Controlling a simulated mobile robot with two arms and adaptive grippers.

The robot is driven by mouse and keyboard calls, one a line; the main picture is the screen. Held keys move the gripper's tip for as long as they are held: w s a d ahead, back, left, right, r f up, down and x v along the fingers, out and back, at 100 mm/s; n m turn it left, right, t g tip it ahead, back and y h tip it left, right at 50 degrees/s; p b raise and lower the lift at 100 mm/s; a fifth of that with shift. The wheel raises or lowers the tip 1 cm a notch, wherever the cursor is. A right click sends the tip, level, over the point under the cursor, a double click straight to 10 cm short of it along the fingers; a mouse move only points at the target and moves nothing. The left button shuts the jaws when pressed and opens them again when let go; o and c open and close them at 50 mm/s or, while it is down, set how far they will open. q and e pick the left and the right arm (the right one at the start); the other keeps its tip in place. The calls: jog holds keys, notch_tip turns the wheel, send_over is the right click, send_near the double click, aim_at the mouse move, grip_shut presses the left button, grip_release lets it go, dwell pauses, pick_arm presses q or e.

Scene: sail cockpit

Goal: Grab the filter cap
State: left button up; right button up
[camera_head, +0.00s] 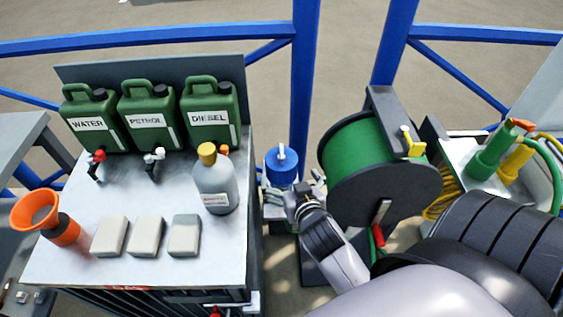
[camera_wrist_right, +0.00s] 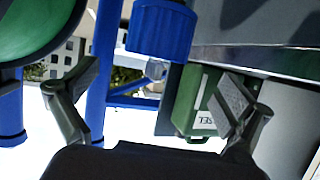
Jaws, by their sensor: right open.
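The blue filter cap (camera_head: 282,166), with a white piece on top, stands just right of the metal workbench in the head view. In the right wrist view the ribbed blue cap (camera_wrist_right: 161,30) is at the top centre, beyond the fingers. My right gripper (camera_head: 293,190) is in front of the cap in the head view and hides its lower part. In the right wrist view the fingers of the gripper (camera_wrist_right: 160,88) are spread wide with nothing between them. I cannot tell whether a finger touches the cap. My left gripper is not in view.
The workbench (camera_head: 110,190) holds green jerrycans (camera_head: 150,118), a grey bottle (camera_head: 213,185), an orange funnel (camera_head: 38,212) and pale blocks. A green hose reel (camera_head: 355,158) stands close right of the gripper. Blue railings (camera_head: 303,70) rise behind.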

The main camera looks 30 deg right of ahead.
aim_at(282, 165)
jog(key=x, duration=1)
jog(key=shift+s+d+f, duration=0.1)
jog(key=shift+d+f, duration=0.05)
jog(key=shift+f, duration=0.1)
jog(key=shift+s, duration=0.1)
jog(key=shift+c, duration=0.5)
jog(key=shift+r, duration=0.1)
jog(key=c, duration=1.3)
jog(key=shift+r, duration=0.1)
